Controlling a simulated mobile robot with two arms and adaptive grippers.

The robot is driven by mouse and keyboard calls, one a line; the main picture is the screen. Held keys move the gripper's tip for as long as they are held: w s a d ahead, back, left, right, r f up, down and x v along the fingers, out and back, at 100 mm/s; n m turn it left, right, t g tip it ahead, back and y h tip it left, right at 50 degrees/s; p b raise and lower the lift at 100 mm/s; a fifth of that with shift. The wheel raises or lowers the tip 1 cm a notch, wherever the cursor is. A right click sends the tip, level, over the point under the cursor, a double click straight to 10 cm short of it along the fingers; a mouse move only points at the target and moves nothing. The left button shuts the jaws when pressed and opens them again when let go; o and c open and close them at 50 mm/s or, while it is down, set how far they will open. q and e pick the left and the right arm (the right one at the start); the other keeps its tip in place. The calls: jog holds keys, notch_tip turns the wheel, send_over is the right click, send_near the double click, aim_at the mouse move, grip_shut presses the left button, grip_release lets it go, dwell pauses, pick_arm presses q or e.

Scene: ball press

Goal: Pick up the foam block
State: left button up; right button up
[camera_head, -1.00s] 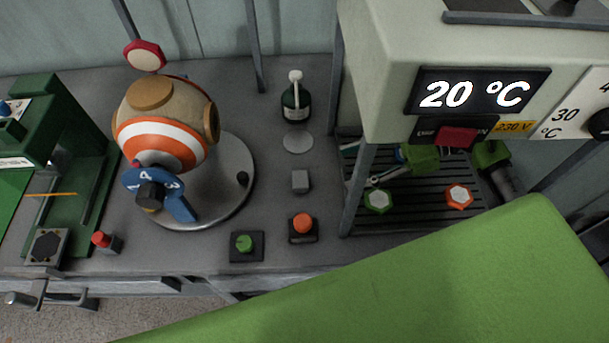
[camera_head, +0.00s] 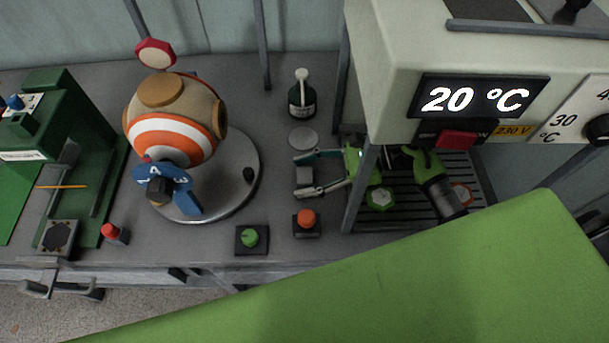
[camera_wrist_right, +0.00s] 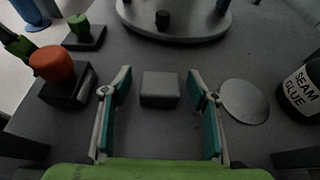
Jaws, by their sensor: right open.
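The foam block, a small grey block (camera_head: 305,175), sits on the grey bench in the head view. It also shows in the right wrist view (camera_wrist_right: 160,86), ahead and centred. My right gripper (camera_head: 298,177) is open, with its two teal-lined fingers on either side of the block. In the right wrist view the open fingers (camera_wrist_right: 159,82) have a visible gap to the block on both sides. The block stands near the fingertips and nothing is held. My left gripper is not in view.
An orange button (camera_head: 306,219) and a green button (camera_head: 250,237) stand near the bench's front. A flat disc (camera_head: 303,138) and a glue bottle (camera_head: 301,98) are behind the block. The striped ball press (camera_head: 170,140) stands left; the heater cabinet's post (camera_head: 360,190) is right.

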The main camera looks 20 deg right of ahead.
jog(key=shift+c, duration=0.3)
jog(key=c, duration=0.8)
jog(key=shift+c, duration=0.2)
